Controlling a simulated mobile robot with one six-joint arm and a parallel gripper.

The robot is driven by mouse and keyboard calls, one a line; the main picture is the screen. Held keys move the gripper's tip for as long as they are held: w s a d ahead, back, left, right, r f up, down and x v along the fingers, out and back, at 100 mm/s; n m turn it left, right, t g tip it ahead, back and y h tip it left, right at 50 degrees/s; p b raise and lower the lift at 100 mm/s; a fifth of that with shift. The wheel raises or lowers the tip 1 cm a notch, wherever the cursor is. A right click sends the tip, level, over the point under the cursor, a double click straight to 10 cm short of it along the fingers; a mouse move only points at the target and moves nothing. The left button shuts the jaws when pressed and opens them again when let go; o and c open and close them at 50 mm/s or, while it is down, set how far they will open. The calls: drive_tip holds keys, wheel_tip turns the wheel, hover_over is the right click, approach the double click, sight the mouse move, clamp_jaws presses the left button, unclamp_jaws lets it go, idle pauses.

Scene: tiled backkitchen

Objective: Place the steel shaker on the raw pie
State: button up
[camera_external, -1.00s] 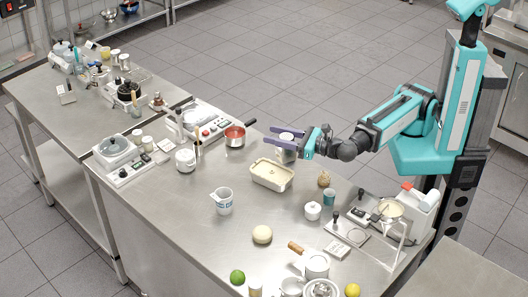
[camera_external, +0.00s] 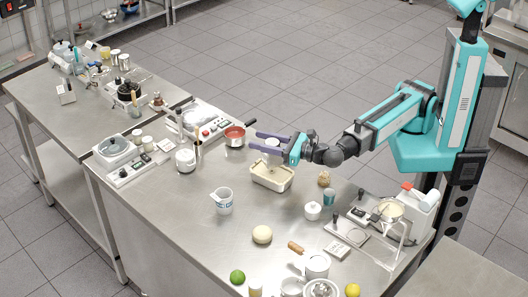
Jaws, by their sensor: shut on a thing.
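The raw pie (camera_external: 271,181) is a cream, rectangular dish with a pale filling, standing on the steel table. My gripper (camera_external: 256,140) reaches in from the right, above the far side of the pie. Its purple fingers are shut on the steel shaker (camera_external: 272,156), a small grey-white cylinder held upright. The shaker is over the pie in the picture, and its lower end is close to the filling. I cannot tell whether it touches. The fingers hide part of the shaker.
A dough ball (camera_external: 262,234) lies in front.

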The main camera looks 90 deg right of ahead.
sight(262, 161)
drive_tip(key=shift+f, duration=0.1)
drive_tip(key=shift+f+p, duration=0.3)
drive_tip(key=shift+f, duration=1.3)
drive_tip(key=shift+f, duration=0.1)
drive_tip(key=o, duration=1.2)
drive_tip(key=shift+c, duration=0.2)
drive_tip(key=b+v, duration=0.1)
drive_tip(key=v, duration=1.1)
drive_tip(key=shift+b, duration=0.4)
